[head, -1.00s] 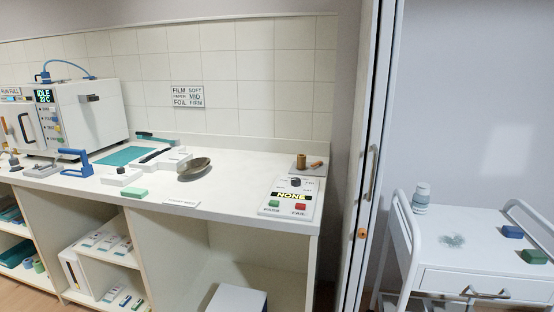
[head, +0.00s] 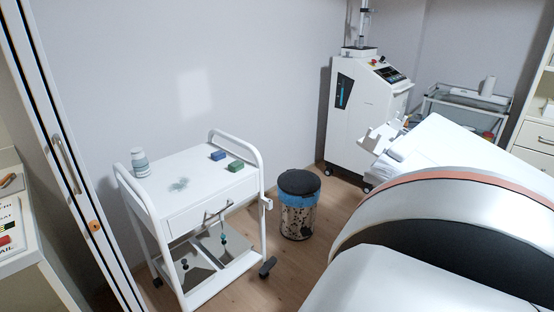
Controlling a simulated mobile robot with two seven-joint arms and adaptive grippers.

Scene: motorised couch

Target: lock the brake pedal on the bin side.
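A white trolley (head: 190,172) stands left of centre in the head view, by the grey wall. A bin (head: 298,208) with a dark lid and a blue liner edge stands on the floor to its right. At the foot of the trolley's bin-side front leg is a dark part (head: 267,266), a caster or brake pedal. It is too small to tell its parts apart or whether it is locked. Another dark caster (head: 157,282) shows at the trolley's left side. Neither of my grippers is in view.
A bottle (head: 140,162), a blue block (head: 218,155) and a green block (head: 235,166) are on the trolley top. A white machine (head: 362,125) stands behind. Wooden floor (head: 250,295) is clear before the trolley.

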